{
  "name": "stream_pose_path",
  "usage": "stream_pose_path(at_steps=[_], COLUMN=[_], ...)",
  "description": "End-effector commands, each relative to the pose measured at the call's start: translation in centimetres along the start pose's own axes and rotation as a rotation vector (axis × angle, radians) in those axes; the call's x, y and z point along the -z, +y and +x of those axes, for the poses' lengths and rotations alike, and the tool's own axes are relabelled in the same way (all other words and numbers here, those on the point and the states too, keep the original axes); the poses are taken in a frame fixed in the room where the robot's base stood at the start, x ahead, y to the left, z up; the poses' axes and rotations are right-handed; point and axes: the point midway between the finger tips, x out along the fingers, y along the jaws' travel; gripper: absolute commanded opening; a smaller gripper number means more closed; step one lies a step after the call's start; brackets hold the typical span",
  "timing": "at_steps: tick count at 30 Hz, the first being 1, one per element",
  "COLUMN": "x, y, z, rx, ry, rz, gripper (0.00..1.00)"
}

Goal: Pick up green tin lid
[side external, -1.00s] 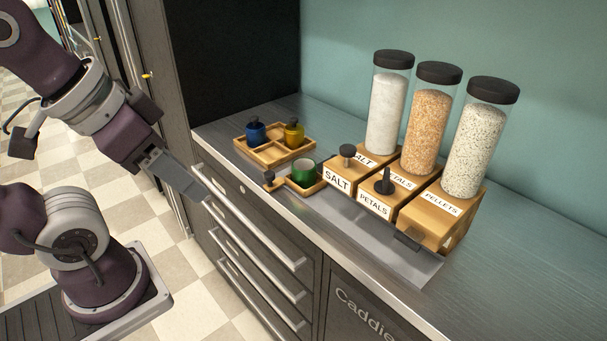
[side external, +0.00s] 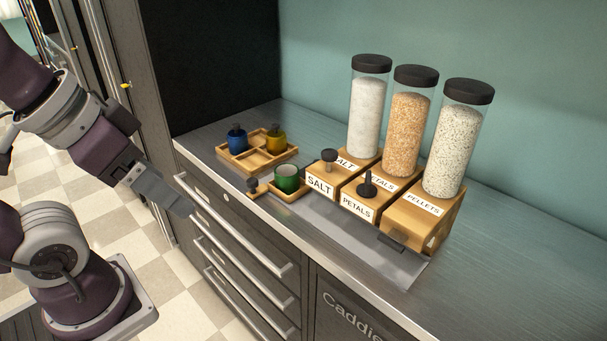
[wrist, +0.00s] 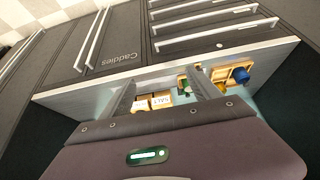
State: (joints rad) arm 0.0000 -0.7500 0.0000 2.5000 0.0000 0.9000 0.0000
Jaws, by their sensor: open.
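An open green tin (side external: 287,177) stands in a small wooden tray near the counter's front edge. A small dark-knobbed piece (side external: 252,184) sits at the tray's left end. It may be the green tin's lid, but its colour is too small to tell. My gripper (side external: 172,198) is open and empty, in front of the counter and to the left of the tray, apart from it. In the wrist view its two fingers (wrist: 160,80) are spread. The green tin and tray are partly hidden there by the right finger.
A wooden tray (side external: 257,160) holds a blue tin (side external: 237,140) and a yellow tin (side external: 276,142), both with knobbed tops. Wooden boxes (side external: 357,207) labelled salt, petals and pellets carry tall jars (side external: 406,122) to the right. Drawer handles (side external: 235,241) protrude below the counter.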

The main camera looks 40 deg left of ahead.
Motion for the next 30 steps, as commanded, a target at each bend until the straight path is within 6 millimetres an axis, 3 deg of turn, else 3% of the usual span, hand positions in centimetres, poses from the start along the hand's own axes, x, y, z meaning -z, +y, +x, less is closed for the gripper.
stream_pose_path(at_steps=[4,6,8,11,14,15,19,21,24,27,30], x=[0.1,1.3,3.9,10.6,17.4,19.8,25.6,27.1,28.0,28.2,28.0], y=[0.0,0.0,0.0,-0.7,-2.3,-3.1,-6.2,-7.5,-8.7,-9.3,-9.3], z=[0.0,-0.1,-0.2,1.1,4.8,6.8,15.2,19.7,24.9,27.8,29.2], rx=[-0.001,-0.012,-0.032,-0.049,-0.015,0.014,0.151,0.233,0.331,0.387,0.407], ry=[-0.001,-0.017,-0.052,-0.143,-0.233,-0.264,-0.324,-0.333,-0.326,-0.315,-0.311], rz=[-0.006,-0.075,-0.224,-0.626,-1.069,-1.240,-1.750,-1.969,-2.188,-2.306,-2.346], gripper=[0.72,0.72,0.72,0.72,0.72,0.72,0.72,0.72,0.72,0.72,0.72])
